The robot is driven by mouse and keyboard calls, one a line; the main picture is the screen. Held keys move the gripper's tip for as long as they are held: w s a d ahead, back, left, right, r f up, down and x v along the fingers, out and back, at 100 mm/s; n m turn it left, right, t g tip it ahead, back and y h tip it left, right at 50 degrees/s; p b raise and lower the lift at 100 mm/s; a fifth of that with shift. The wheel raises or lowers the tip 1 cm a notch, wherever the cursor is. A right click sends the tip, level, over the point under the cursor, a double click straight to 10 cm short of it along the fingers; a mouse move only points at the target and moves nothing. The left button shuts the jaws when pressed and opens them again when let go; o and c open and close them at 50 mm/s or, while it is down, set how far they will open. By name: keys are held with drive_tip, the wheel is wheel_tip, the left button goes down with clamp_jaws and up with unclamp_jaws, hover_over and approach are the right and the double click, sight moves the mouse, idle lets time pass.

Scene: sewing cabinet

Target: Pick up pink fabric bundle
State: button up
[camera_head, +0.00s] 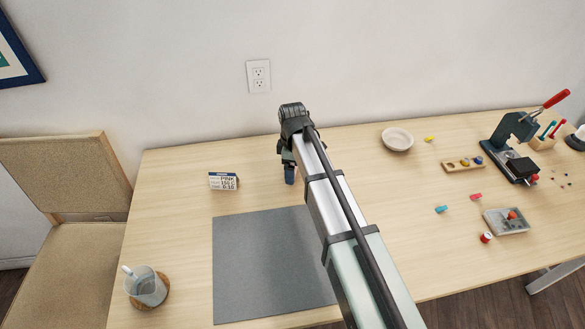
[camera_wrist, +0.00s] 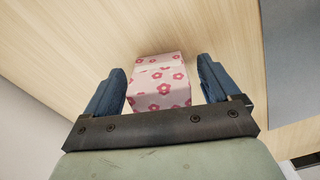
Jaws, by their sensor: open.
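The pink fabric bundle (camera_wrist: 159,86) shows in the wrist view as a small block with red and pink flowers. It sits on the wooden table, between the two blue fingers of my gripper (camera_wrist: 165,88). The fingers are apart, with a narrow gap visible on each side of the bundle. In the head view my gripper (camera_head: 289,175) points down at the table behind the grey mat, and the arm and gripper hide the bundle there.
A grey mat (camera_head: 265,268) lies in front of my gripper. A small labelled card (camera_head: 223,181) stands to the left. A glass mug (camera_head: 147,287) is at the front left. A white bowl (camera_head: 397,139) and a press (camera_head: 515,147) are to the right.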

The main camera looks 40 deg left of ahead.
drive_tip(key=c, duration=1)
